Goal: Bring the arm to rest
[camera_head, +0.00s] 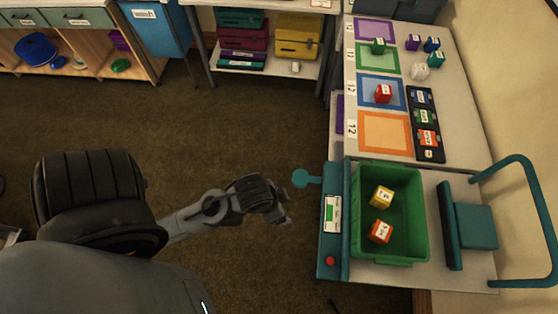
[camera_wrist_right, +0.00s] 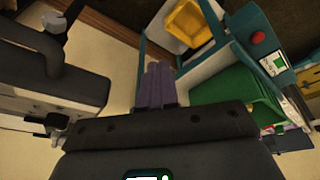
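My left arm reaches in from the left in the head view. Its gripper (camera_head: 284,208) hangs over the bare floor, left of the bench with the green bin, and touches nothing. Its fingers are small and dark, and I cannot tell whether they are open or shut. My right gripper is not in the head view. In the right wrist view its fingers (camera_wrist_right: 158,82) lie close together, shut with nothing visible between them.
A green bin (camera_head: 408,248) holds a yellow block (camera_head: 381,196) and an orange-red block (camera_head: 380,232). It also shows in the right wrist view (camera_wrist_right: 222,88). A teal handle rail (camera_head: 535,190) stands at right. The central floor (camera_head: 235,130) is clear.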

